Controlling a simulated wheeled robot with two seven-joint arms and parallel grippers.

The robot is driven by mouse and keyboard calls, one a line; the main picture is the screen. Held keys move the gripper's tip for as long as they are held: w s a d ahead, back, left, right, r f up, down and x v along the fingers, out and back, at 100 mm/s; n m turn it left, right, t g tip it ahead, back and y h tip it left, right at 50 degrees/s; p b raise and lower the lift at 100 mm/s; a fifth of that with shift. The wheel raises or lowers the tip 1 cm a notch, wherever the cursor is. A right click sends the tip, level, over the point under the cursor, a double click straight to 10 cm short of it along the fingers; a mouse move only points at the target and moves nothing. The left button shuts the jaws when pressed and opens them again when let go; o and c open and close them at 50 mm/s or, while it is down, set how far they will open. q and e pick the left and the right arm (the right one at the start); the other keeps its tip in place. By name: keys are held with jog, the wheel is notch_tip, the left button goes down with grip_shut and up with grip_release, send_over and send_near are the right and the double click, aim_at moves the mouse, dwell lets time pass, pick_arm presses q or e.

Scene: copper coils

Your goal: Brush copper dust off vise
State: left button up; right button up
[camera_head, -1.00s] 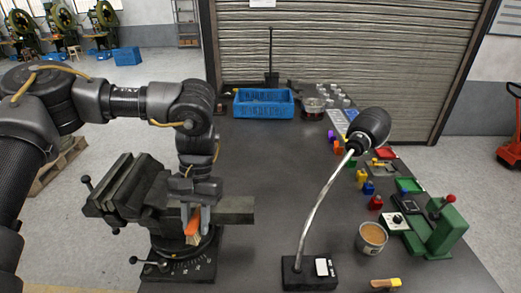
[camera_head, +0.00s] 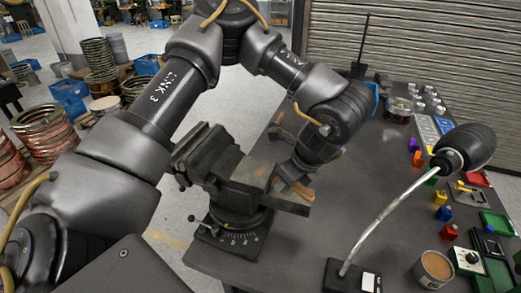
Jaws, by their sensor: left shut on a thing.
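The dark grey vise (camera_head: 222,160) stands on its round, marked base at the table's left edge. A flat metal bar (camera_head: 290,203) sticks out from it to the right. My left gripper (camera_head: 292,178) is low beside the vise, just behind the bar, its fingers partly hidden. It is shut on an orange-brown brush (camera_head: 301,190), of which only a small part shows above the bar. I cannot tell whether the bristles touch the vise. Copper dust cannot be made out. My right gripper is not in view.
A lamp (camera_head: 465,147) with a bent metal neck stands on the dark table (camera_head: 340,232) to the right. Copper coils (camera_head: 48,135) are stacked on the floor at left.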

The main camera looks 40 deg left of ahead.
pick_arm(q)
jog(key=a+m+t, duration=0.1)
jog(key=m, duration=0.2)
jog(key=w+a+m+t+h, duration=0.1)
jog(key=m, duration=0.2)
jog(key=a+m+t+h, duration=0.1)
jog(key=m, duration=0.2)
jog(key=shift+w+a+m, duration=0.15)
jog(key=shift+a+m, duration=0.05)
jog(key=shift+m, duration=0.2)
jog(key=w+a+m+h, duration=0.1)
jog(key=a+m+h, duration=0.1)
jog(key=m, duration=0.5)
jog(key=w+a+m+g+h, duration=0.1)
jog(key=a+m+h, duration=0.1)
jog(key=a+m, duration=0.2)
jog(key=w+a+r+m+g+h, duration=0.1)
jog(key=a+m+h, duration=0.1)
jog(key=m, duration=0.8)
jog(key=shift+a+h+p, duration=0.35)
jog(key=shift+a+h, duration=0.05)
jog(key=shift+h, duration=0.1)
jog(key=shift+f, duration=0.15)
